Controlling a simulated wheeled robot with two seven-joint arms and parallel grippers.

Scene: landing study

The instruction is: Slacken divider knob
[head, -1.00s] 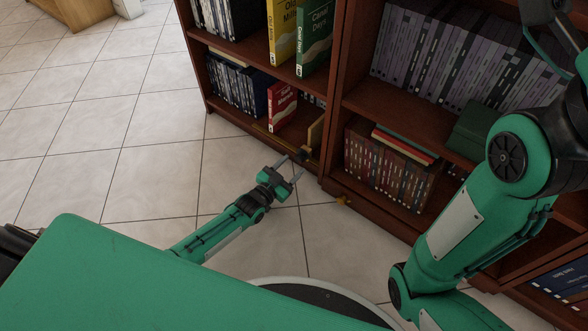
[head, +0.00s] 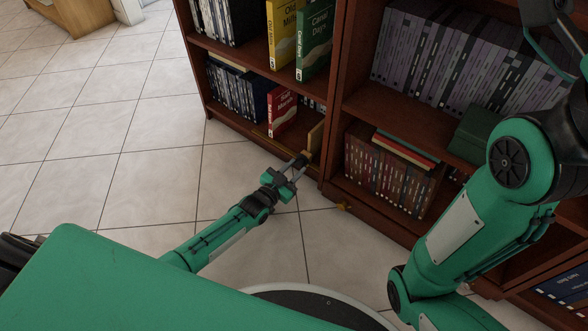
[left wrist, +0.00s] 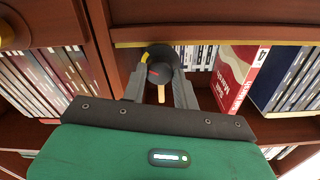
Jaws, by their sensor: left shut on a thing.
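The divider knob (left wrist: 162,68) is a dark round knob with a small red mark on its face, at the shelf's front edge in the left wrist view. My left gripper (head: 303,158) has reached the lower shelf and is shut on the knob, one finger on each side in the left wrist view (left wrist: 160,84). A small tan peg (left wrist: 161,94) shows below the knob, between the fingers. My right arm stands at the right of the head view; its fingertips cannot be made out.
A brass rail (left wrist: 220,43) runs along the shelf edge. A red book (head: 282,108) stands beside the divider, with dark books (head: 238,88) further left. The tiled floor (head: 110,150) at left is clear.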

